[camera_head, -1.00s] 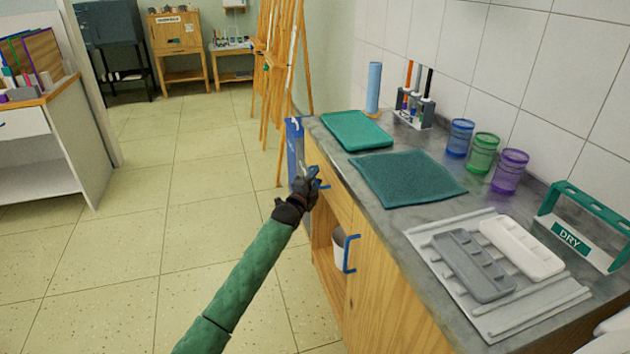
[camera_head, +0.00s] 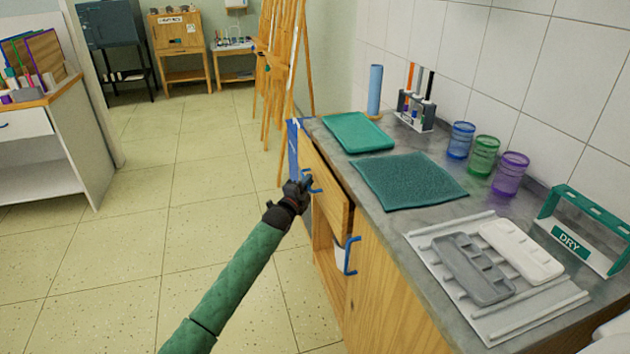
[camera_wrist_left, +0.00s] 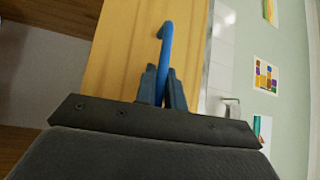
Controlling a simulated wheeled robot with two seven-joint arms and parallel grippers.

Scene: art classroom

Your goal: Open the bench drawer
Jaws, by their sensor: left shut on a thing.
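The bench drawer (camera_head: 328,190) is a wooden front under the grey counter, standing out a little from the bench. A dark gap shows along its top edge. My left gripper (camera_head: 306,184) is at its blue handle (camera_head: 314,188). In the left wrist view the two fingers of the gripper (camera_wrist_left: 163,88) are shut on the blue handle (camera_wrist_left: 166,45), with the wooden drawer front (camera_wrist_left: 125,50) behind it. My right gripper is not in view.
A cupboard door with another blue handle (camera_head: 351,255) is below and right of the drawer. The counter holds a green tray (camera_head: 357,131), a teal mat (camera_head: 407,180), jars and paint palettes. An easel (camera_head: 283,70) stands behind the bench. The tiled floor (camera_head: 130,230) on the left is clear.

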